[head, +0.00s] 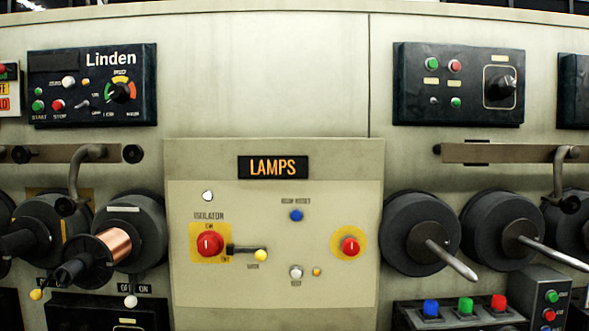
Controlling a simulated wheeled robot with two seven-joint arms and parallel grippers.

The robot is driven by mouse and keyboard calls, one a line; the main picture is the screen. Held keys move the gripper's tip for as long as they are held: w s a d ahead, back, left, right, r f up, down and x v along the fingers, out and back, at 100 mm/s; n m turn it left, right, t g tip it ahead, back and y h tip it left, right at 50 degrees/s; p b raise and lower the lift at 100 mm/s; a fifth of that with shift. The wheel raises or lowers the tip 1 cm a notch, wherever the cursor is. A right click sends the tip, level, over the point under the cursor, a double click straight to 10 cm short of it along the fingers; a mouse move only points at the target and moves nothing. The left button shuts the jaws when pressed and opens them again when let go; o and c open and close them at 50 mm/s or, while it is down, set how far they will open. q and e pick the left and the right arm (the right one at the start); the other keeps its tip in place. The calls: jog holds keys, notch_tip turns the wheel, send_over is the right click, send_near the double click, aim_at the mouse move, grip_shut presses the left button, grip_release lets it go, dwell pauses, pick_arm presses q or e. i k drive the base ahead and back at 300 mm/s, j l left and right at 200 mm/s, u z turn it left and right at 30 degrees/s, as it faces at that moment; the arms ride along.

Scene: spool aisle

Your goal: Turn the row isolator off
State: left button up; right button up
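The isolator (209,244) is a red rotary knob on a yellow plate, at the left of the cream panel (272,292) under the LAMPS sign (273,167). The word ISOLATOR is printed above it. A small mark that seems to read ON is above the knob, and another small mark, hard to read, is at its lower right. The white line on the knob looks about upright, towards the upper mark. Neither of my grippers shows in the head view.
A black lever with a yellow ball (261,255) sits close right of the isolator. A blue button (296,215) and a red button on a yellow disc (350,246) are farther right. Spools (141,228) flank the panel, with spindles (453,262) sticking out on the right.

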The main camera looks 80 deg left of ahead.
aim_at(209, 243)
jog(key=u, duration=2.85)
